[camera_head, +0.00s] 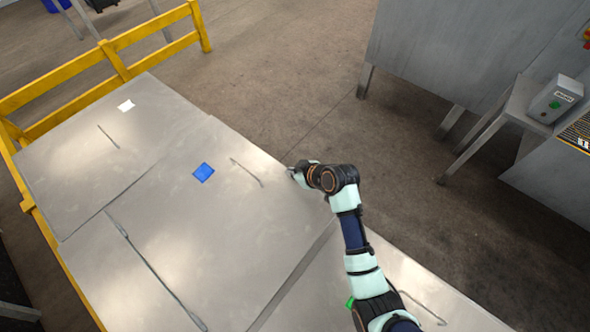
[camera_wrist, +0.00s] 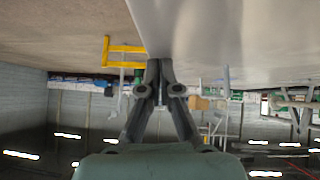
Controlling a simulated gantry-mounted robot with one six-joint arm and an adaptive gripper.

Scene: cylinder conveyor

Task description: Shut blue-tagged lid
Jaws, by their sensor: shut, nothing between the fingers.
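The blue-tagged lid (camera_head: 235,225) is a broad flat metal panel in the middle of the head view. It carries a blue square tag (camera_head: 204,172) and a thin bar-like handle (camera_head: 247,173) near its far right side. It appears to lie flat, level with its neighbours. My gripper (camera_head: 293,172) is at the panel's right edge, just right of the handle. Whether it touches the edge I cannot tell. In the wrist view my gripper's fingers (camera_wrist: 160,66) are together and empty, close to a smooth grey metal surface (camera_wrist: 215,35).
A white-tagged panel (camera_head: 75,150) adjoins at the far left, and a green-tagged panel (camera_head: 440,300) lies nearer, partly behind my arm. A yellow railing (camera_head: 125,70) borders the left. Grey machinery (camera_head: 460,50) and a control box (camera_head: 555,98) stand right, across open floor.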

